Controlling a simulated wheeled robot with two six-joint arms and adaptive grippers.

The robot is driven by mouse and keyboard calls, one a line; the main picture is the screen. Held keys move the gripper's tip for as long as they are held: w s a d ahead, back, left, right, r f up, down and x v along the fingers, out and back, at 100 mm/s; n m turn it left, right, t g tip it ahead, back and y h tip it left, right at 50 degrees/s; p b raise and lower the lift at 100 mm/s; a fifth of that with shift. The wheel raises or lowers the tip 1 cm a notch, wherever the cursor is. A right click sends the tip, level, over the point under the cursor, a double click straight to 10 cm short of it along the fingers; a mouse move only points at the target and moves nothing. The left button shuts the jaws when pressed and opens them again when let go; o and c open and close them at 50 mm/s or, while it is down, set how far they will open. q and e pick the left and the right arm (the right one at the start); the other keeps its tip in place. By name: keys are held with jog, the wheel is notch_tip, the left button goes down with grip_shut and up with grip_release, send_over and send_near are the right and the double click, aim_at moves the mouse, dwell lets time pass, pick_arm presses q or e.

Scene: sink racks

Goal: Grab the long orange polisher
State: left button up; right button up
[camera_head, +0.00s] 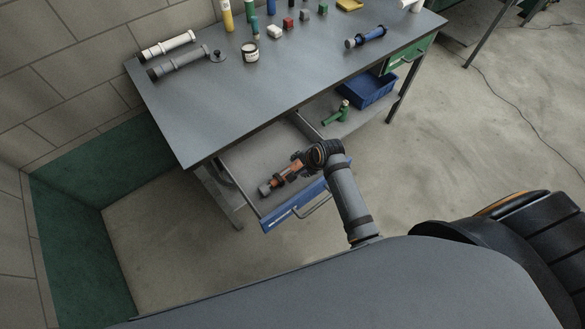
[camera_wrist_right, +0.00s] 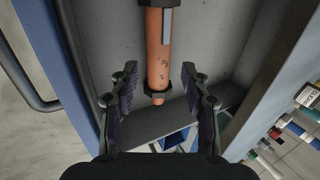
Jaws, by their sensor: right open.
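The long orange polisher (camera_head: 278,180) lies in the open drawer (camera_head: 248,158) under the workbench. In the right wrist view the polisher (camera_wrist_right: 158,50) is an orange rod with dark collars and a grey strip on its side. My right gripper (camera_head: 303,161) is over the drawer, at the polisher's end. In the right wrist view its two fingers (camera_wrist_right: 160,93) are spread on either side of the dark-collared end, with gaps on both sides. It holds nothing. My left gripper is not in view.
The drawer has a blue front (camera_head: 290,207) with a handle beside my right arm. A green tool (camera_head: 336,114) and a blue bin (camera_head: 368,90) sit right of the drawer. The workbench top (camera_head: 215,115) above carries tubes, a jar and small blocks along its back.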

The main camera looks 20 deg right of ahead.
aim_at(295, 167)
jog(key=shift+w+a+f, duration=0.15)
jog(key=shift+w+f, duration=0.15)
jog(key=shift+f, duration=0.25)
jog(key=shift+w+f, duration=0.2)
jog(key=shift+f, duration=0.15)
jog(key=shift+w+a+f, duration=0.1)
jog(key=shift+w+f, duration=0.05)
jog(key=shift+f, duration=0.1)
jog(key=x, duration=0.3)
jog(key=shift+f, duration=0.45)
jog(key=shift+w+f, duration=0.2)
jog(key=shift+f, duration=0.1)
jog(key=shift+r, duration=0.1)
jog(key=c, duration=0.4)
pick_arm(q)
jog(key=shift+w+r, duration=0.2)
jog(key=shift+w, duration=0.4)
pick_arm(e)
grip_shut()
